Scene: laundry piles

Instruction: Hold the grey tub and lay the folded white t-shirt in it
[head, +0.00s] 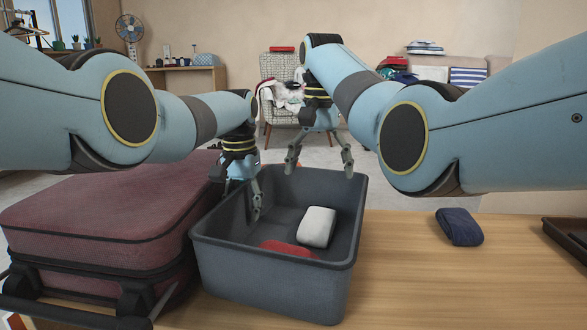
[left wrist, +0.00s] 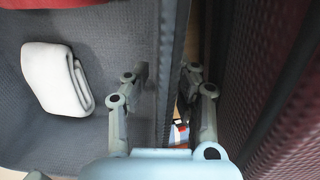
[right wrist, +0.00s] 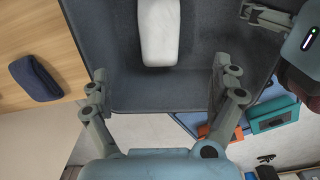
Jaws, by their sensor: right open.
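The grey tub (head: 275,278) stands on the wooden table. The folded white t-shirt (head: 317,227) lies inside it, towards the right wall; it also shows in the left wrist view (left wrist: 57,80) and right wrist view (right wrist: 158,32). My right gripper (head: 319,168) is open and empty above the tub's back rim, apart from the t-shirt.
A folded red cloth (head: 290,249) lies in the tub's front. A dark red suitcase (head: 110,225) stands close along the tub's left side. A folded navy cloth (head: 459,227) lies to the right, near a dark tray (head: 570,236). Table between tub and navy cloth is clear.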

